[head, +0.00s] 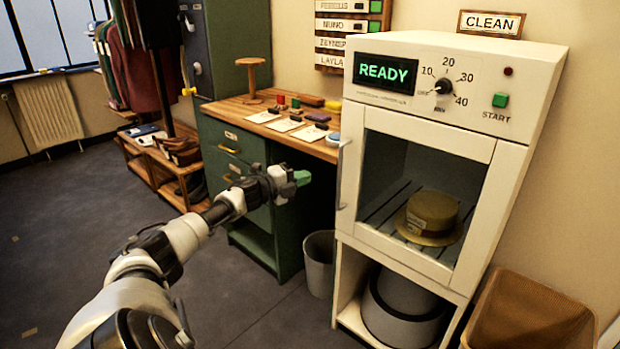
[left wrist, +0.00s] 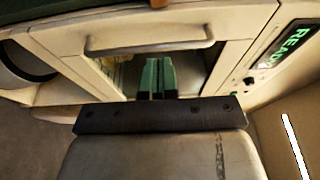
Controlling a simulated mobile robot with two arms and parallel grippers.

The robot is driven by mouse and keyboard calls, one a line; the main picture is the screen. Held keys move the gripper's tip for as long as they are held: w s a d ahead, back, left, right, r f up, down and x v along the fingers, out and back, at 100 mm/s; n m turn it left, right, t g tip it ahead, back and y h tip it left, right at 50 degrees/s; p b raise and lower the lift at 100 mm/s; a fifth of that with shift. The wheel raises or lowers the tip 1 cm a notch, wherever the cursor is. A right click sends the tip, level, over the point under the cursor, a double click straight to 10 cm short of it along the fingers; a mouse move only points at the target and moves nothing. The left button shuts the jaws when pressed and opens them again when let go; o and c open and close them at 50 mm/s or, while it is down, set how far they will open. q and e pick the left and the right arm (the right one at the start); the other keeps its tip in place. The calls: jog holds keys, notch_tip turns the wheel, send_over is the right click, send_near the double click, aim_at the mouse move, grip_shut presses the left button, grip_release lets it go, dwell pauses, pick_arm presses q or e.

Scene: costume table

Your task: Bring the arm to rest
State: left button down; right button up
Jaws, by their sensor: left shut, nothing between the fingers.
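My left arm reaches in from the lower left in the head view. Its gripper (head: 301,178) has green fingertips and is shut with nothing held. It hangs in the air in front of the green desk, left of the white cabinet (head: 512,160) and apart from the door handle (head: 340,175). In the left wrist view the two green fingers (left wrist: 157,78) are together, pointing toward the cabinet door and its handle (left wrist: 150,46). My right gripper is in neither view.
The cabinet's glass door looks closed, with a straw-coloured hat (head: 432,213) inside; its display (head: 385,73) reads READY. A grey bin (head: 319,265) stands between desk and cabinet. A brown bin (head: 530,312) is at lower right. Open floor lies at left.

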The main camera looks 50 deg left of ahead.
pick_arm(q)
jog(key=s+a, duration=0.5)
jog(key=shift+s+f, duration=0.15)
jog(key=shift+f, duration=0.1)
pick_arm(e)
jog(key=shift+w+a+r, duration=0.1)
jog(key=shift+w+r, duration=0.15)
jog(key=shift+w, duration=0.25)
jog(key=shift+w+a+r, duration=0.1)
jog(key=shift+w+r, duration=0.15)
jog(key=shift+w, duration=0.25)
